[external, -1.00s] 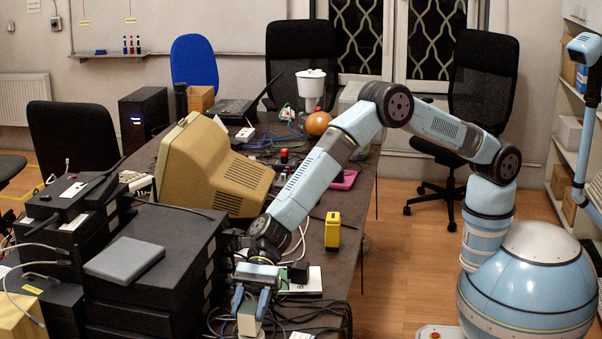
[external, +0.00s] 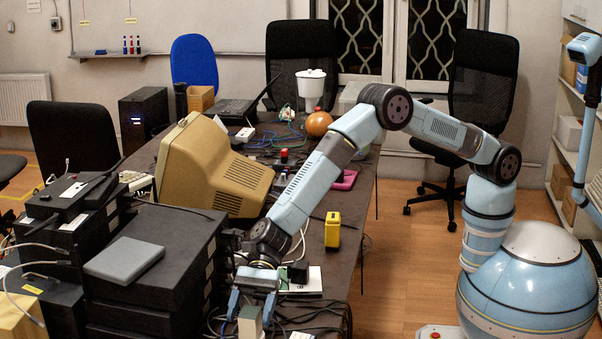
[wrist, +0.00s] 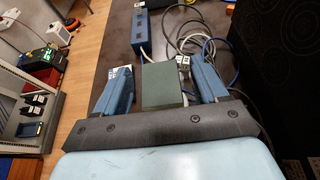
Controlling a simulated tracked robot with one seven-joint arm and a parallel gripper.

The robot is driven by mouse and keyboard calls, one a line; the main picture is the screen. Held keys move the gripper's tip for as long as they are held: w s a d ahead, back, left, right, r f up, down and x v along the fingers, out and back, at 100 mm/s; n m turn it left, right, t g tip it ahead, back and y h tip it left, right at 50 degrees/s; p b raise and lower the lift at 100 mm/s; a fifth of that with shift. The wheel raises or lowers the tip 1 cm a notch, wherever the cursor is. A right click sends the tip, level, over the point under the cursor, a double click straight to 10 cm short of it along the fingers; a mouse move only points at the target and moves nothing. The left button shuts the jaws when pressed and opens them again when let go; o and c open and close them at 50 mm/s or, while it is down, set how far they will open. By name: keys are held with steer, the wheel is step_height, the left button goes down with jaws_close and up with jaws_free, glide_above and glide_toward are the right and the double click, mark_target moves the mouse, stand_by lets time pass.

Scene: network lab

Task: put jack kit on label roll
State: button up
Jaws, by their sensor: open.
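A small grey-green box with a pale side (external: 249,323), which I take for the jack kit, stands at the near end of the table. It also shows in the wrist view (wrist: 162,86). My gripper (external: 251,308) is open, with one blue finger on each side of this box. In the wrist view the gripper (wrist: 162,80) has a narrow gap on the left of the box; on the right I cannot tell whether it touches. The box's underside and whatever it rests on are hidden. I cannot make out the label roll for sure.
Stacked black equipment (external: 155,270) stands close left of my gripper. Cables (wrist: 205,42) and a blue power strip (wrist: 146,28) lie beyond the box. A yellow device (external: 332,230) and a beige monitor (external: 215,170) stand farther back. The table edge is to the right.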

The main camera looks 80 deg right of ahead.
steer(key=v, duration=1.2)
steer(key=s+d+r+n+h, duration=0.25)
steer(key=d+r+n, duration=0.45)
steer(key=d+r, duration=0.8)
steer(key=s+d+r+n+t+h, duration=0.15)
steer(key=s+d+r, duration=0.3)
steer(key=d, duration=0.45)
steer(key=s+d+r+n+h, duration=0.1)
steer(key=s+d+r+n, duration=0.3)
steer(key=d, duration=0.4)
steer(key=s+d+r+n+t+h, duration=0.1)
steer(key=s+d+h, duration=0.3)
steer(key=s+d, duration=0.8)
steer(key=s+d+r+n+t+h, duration=0.1)
steer(key=s+d+n+t+h, duration=0.2)
steer(key=s+d, duration=1)
steer(key=d+n+h, duration=0.1)
steer(key=d, duration=0.4)
